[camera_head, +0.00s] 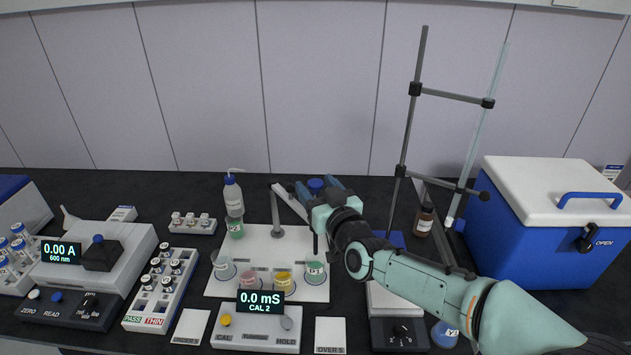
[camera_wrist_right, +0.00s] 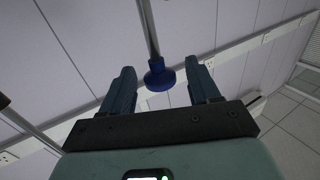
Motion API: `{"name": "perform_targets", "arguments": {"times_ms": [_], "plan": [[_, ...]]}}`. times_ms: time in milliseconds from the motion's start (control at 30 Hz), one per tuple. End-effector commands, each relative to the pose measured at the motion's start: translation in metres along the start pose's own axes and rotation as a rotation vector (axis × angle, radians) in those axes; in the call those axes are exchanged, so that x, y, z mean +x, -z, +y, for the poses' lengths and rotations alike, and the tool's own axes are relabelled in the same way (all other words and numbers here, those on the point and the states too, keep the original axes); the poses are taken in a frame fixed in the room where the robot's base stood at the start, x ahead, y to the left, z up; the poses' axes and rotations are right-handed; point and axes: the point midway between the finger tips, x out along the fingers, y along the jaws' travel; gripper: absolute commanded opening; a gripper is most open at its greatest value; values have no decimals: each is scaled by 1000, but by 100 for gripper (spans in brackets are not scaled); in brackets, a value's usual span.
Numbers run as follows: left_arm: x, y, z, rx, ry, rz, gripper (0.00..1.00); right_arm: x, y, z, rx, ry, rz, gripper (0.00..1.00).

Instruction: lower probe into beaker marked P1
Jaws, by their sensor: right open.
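The probe's blue round cap (camera_head: 315,186) shows between the fingers of my right gripper (camera_head: 318,187) in the head view. In the wrist view the blue cap (camera_wrist_right: 159,78), with a thin grey rod, lies between the two open fingers (camera_wrist_right: 162,73), with gaps on both sides. The probe below the cap is hidden by the gripper. Small beakers stand on the white board: clear (camera_head: 224,267), pink (camera_head: 250,281), yellow (camera_head: 283,281) and green (camera_head: 314,272). Another greenish one (camera_head: 236,229) stands farther back. I cannot read which is P1. My left gripper is not in view.
A grey stand (camera_head: 277,214) with a pale arm rises from the white board (camera_head: 262,246). The meter (camera_head: 260,305) in front reads 0.0 mS, CAL 2. A wash bottle (camera_head: 233,196) stands behind. A tall clamp stand (camera_head: 407,130) and blue cooler (camera_head: 546,240) are at right.

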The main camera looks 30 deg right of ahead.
Motion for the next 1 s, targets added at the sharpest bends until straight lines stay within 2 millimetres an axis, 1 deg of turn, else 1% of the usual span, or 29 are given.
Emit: {"name": "perform_targets", "arguments": {"times_ms": [33, 167, 433, 467, 500, 567, 600, 633, 667, 867, 1000], "plan": [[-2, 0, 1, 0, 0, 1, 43, 6, 0, 0, 0, 0, 0, 61], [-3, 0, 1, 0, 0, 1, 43, 12, 0, 0, 0, -1, 0, 61], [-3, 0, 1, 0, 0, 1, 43, 14, 0, 0, 0, -1, 0, 61], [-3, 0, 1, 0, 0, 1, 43, 14, 0, 0, 0, -1, 0, 58], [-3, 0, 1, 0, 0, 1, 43, 14, 0, 0, 0, -1, 0, 45], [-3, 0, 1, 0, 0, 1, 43, 14, 0, 0, 0, -1, 0, 25], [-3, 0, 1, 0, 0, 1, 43, 13, 0, 0, 0, -1, 0, 12], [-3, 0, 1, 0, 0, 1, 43, 13, 0, 0, 0, -1, 0, 2], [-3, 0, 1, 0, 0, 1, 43, 13, 0, 0, 0, -1, 0, 0], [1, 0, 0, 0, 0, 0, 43, 13, -4, 0, 0, -1, -1, 0], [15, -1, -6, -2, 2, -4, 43, 13, -19, 0, 0, -1, -3, 0]]}}
